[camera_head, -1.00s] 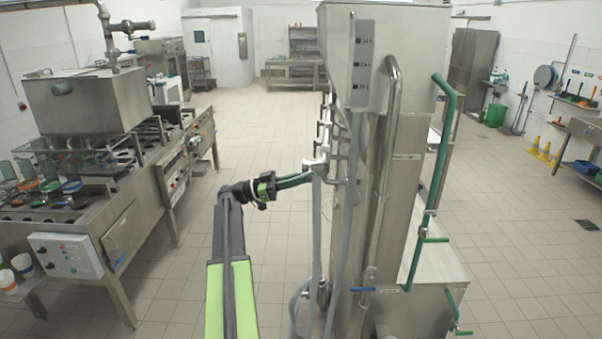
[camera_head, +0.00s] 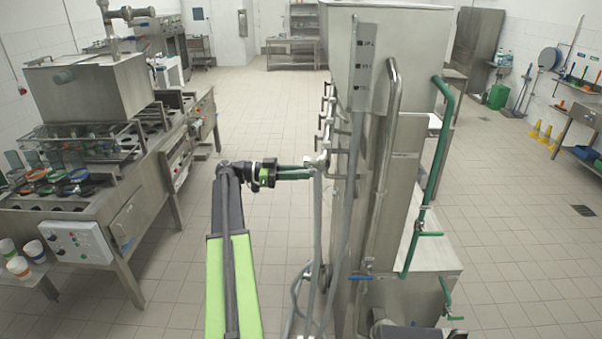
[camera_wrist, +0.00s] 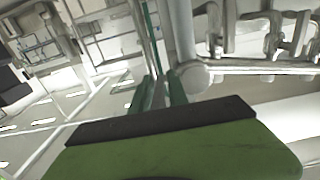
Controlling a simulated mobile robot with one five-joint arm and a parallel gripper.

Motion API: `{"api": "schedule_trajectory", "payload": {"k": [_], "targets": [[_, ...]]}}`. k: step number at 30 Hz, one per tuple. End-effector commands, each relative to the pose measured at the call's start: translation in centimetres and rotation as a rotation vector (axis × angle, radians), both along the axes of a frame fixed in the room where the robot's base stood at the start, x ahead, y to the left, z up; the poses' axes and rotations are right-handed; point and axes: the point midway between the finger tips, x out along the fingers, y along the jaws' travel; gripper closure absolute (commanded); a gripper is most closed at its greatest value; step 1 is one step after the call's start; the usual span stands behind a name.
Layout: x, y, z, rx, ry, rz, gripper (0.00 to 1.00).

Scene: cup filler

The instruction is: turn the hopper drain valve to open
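A steel hopper-like tank (camera_head: 390,50) stands right of centre in the head view. A row of small valves (camera_head: 326,120) runs down its left side. My gripper (camera_head: 311,173) reaches from the left to the lowest of these, at a light-coloured fitting (camera_head: 316,160) above a grey hose. In the wrist view my green fingers (camera_wrist: 161,92) stand slightly apart, beside a grey pipe with a rounded end (camera_wrist: 192,78). I cannot tell whether they touch or hold it. A blue lever (camera_head: 360,277) and green levers (camera_head: 430,234) sit lower on the tank's pipes. No label identifies the drain valve.
A filling machine (camera_head: 95,90) with cups stands at the left, with a control box (camera_head: 76,243) at its front. A grey hose (camera_head: 318,225) hangs just below my gripper. Tiled floor (camera_head: 265,110) is free between the machines.

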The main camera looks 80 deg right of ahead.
Motion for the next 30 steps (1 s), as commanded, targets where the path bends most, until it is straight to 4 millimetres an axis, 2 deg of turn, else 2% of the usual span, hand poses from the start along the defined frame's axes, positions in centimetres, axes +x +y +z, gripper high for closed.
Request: {"api": "schedule_trajectory", "payload": {"k": [4, 7, 15, 21, 24, 30], "targets": [[0.1, 0.0, 0.0, 0.000, -0.001, 0.000, 0.80], [1.1, 0.1, 0.0, 0.000, -0.001, 0.001, 0.80], [7.6, 0.7, 0.0, 0.000, -0.001, 0.003, 0.80], [11.1, 1.2, 0.1, 0.000, 0.000, 0.001, 0.80], [11.8, 1.4, 0.1, 0.000, 0.000, 0.001, 0.80], [12.0, 1.5, 0.1, 0.000, 0.000, 0.000, 0.80]]}}
